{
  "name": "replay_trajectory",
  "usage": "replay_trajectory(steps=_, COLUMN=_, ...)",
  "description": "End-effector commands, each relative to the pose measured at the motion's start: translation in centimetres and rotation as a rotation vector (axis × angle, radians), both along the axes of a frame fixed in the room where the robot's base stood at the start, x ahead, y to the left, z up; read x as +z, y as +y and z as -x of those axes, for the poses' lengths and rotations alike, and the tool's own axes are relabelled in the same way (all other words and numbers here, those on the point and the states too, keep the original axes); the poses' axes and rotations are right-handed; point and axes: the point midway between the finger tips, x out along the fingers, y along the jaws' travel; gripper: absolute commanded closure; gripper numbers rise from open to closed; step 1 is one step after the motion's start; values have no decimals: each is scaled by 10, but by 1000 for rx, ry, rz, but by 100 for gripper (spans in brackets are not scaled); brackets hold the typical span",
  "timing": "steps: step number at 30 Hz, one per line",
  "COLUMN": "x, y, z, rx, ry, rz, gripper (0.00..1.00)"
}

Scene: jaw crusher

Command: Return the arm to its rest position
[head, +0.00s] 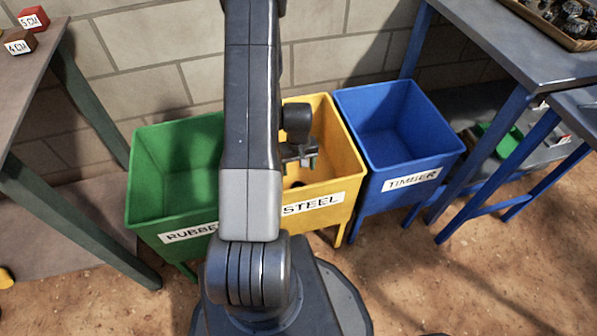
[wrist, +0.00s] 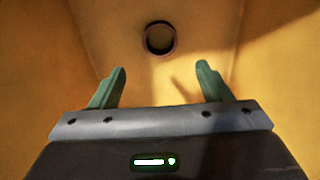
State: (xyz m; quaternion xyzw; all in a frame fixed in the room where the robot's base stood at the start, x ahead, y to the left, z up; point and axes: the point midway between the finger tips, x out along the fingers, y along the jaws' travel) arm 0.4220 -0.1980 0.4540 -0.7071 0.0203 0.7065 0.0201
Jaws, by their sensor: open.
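My gripper (wrist: 160,88) is open in the wrist view, with two green fingers apart and nothing between them. It points down into the yellow bin labelled STEEL (head: 335,165). In the head view my gripper (head: 301,162) shows small beside my arm, over that bin's opening. A dark round piece with a hole or dark centre (wrist: 160,38) lies on the bin's floor, beyond the fingertips and apart from them. My arm covers part of the yellow bin in the head view.
A green bin labelled RUBBER (head: 150,205) stands left, a blue bin labelled TIMBER (head: 405,165) right. A table with small cubes (head: 30,60) is at left. Metal benches (head: 500,45) with a tray of dark pieces (head: 570,40) are at right. A block wall stands behind.

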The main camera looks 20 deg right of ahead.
Motion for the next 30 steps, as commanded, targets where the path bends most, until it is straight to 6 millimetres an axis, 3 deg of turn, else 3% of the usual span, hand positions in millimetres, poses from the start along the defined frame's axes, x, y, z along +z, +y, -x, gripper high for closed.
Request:
replay_trajectory(steps=5, x=10, y=0, z=1, rx=0, ry=1, rz=0, gripper=29)
replay_trajectory(steps=17, x=6, y=0, z=0, rx=0, ry=2, rz=-1, gripper=29)
replay_trajectory(steps=23, x=-22, y=0, z=1, rx=0, ry=3, rz=-1, gripper=29)
replay_trajectory(steps=30, x=-70, y=0, z=1, rx=0, ry=4, rz=-1, gripper=29)
